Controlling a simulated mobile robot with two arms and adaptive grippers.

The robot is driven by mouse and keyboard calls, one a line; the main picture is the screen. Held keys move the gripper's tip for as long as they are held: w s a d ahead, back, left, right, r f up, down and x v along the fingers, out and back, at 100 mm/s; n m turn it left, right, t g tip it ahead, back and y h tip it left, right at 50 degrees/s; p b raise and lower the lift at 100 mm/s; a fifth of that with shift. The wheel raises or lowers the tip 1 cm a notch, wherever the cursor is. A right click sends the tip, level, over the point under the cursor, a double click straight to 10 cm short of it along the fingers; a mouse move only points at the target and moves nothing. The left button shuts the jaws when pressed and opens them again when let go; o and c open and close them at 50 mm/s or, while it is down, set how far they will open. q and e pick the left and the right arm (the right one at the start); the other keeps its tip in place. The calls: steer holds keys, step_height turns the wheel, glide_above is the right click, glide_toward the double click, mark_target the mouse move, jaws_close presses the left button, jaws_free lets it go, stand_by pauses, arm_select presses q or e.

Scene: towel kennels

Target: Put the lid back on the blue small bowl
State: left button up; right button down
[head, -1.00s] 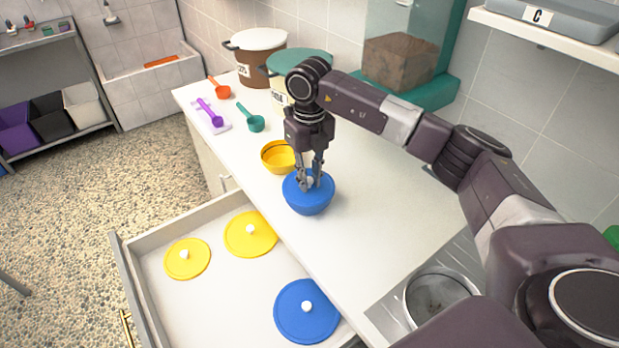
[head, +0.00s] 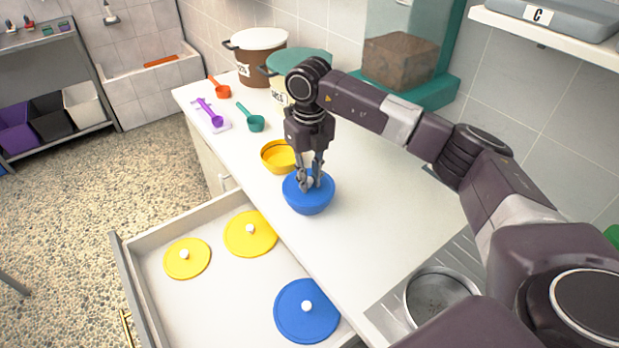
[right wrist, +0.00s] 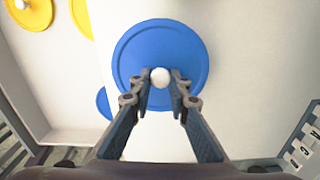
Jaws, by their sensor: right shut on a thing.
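The blue small bowl (head: 309,206) stands on the white counter, with a blue lid (head: 296,194) on its top. In the right wrist view the lid (right wrist: 160,45) is a round blue disc with a raised rim and a white knob (right wrist: 160,77). My right gripper (head: 309,184) is above the bowl, its fingers shut on the knob; the fingertips also show in the right wrist view (right wrist: 158,88). The lid hides the inside of the bowl, and I cannot tell whether it is fully seated. My left gripper is not in view.
A yellow bowl (head: 272,158) stands just behind the blue one. The open drawer (head: 205,297) holds a larger blue lid (head: 295,325) and two yellow lids (head: 187,265). Scoops (head: 255,122) and canisters (head: 258,67) stand farther back. The counter (head: 375,200) right of the bowl is clear.

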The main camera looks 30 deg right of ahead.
steer(key=shift+f, duration=0.1)
stand_by(0.7)
steer(key=c, duration=1.7)
jaws_free()
steer(key=shift+c, duration=0.2)
steer(key=shift+o, duration=0.4)
steer(key=o, duration=0.4)
steer(key=shift+r+p, duration=2.15)
steer(key=shift+r, duration=1.4)
